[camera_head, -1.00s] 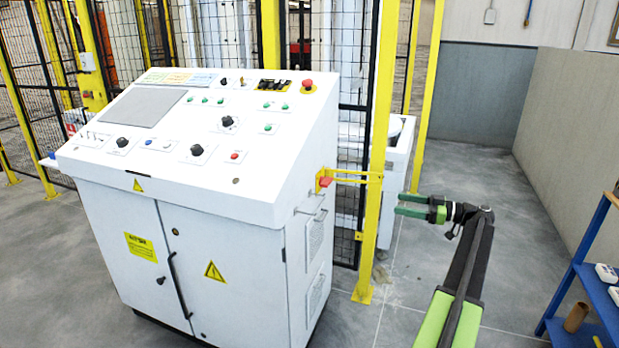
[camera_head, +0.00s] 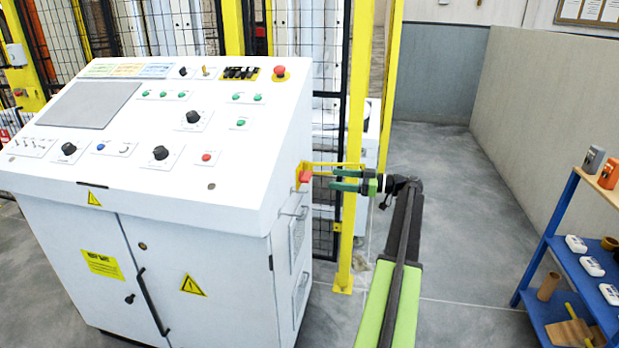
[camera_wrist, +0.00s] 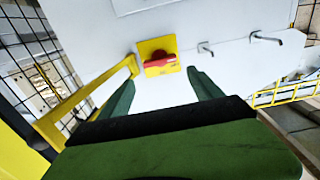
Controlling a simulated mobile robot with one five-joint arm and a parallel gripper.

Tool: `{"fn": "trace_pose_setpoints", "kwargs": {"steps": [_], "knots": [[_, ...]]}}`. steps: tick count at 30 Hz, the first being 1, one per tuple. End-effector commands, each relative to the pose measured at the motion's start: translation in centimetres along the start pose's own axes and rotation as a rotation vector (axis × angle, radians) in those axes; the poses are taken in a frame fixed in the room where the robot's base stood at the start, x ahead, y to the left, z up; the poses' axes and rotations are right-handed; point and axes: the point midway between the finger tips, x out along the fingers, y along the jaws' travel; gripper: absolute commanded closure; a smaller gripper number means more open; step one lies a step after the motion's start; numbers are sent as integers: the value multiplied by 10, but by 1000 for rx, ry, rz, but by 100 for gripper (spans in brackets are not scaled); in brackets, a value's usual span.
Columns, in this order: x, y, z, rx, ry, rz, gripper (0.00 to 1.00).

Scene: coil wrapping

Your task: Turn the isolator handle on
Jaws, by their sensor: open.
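The isolator handle (camera_head: 305,176) is a small red handle on a yellow plate at the right side of the white control cabinet (camera_head: 240,215).
A yellow bar (camera_head: 338,166) runs from the plate to a yellow post (camera_head: 352,190), close beside my gripper. Two metal hooks (camera_wrist: 262,37) stick out to the right of the handle. A blue shelf (camera_head: 548,240) stands at the right. Grey floor (camera_head: 450,270) lies between.

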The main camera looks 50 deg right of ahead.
Motion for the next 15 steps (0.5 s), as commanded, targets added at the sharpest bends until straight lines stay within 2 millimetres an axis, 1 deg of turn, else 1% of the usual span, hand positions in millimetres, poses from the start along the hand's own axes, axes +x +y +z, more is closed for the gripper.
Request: {"fn": "trace_pose_setpoints", "kwargs": {"steps": [1, 7, 12, 15], "knots": [[15, -2, 0, 0, 0, -4, 25], [62, -1, 0, 0, 0, -4, 25], [88, -1, 0, 0, 0, -3, 25], [95, 0, 0, 0, 0, -1, 25]]}}
